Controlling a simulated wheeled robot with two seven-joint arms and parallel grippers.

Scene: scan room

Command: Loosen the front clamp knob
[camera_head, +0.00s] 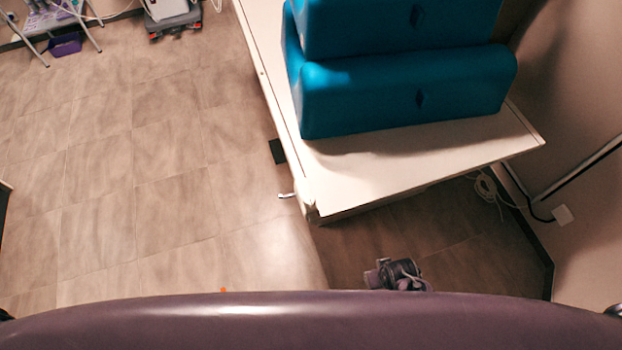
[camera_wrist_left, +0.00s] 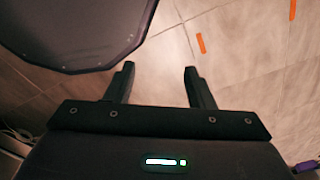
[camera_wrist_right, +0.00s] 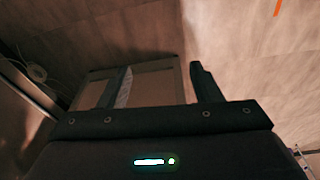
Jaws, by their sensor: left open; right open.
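I cannot clearly make out the front clamp knob in any view. A small pale lever-like fitting (camera_head: 286,195) sticks out from the left edge of the table (camera_head: 400,185) in the head view, near its front corner; I cannot tell if it belongs to a clamp. A dark block (camera_head: 278,151) sits behind it on the same edge. My left gripper (camera_wrist_left: 158,75) is open and empty, over the floor. My right gripper (camera_wrist_right: 161,75) is open, with a pale brown panel (camera_wrist_right: 155,84) beyond its fingers and nothing visibly held. Neither gripper is identifiable in the head view.
Blue cushions (camera_head: 400,92) lie on the table. A cable (camera_head: 487,187) runs by the right wall. A dark mechanical part (camera_head: 398,275), possibly mine, shows below the table. Floor (camera_head: 150,190) left of the table is largely clear; equipment (camera_head: 172,15) stands far back.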

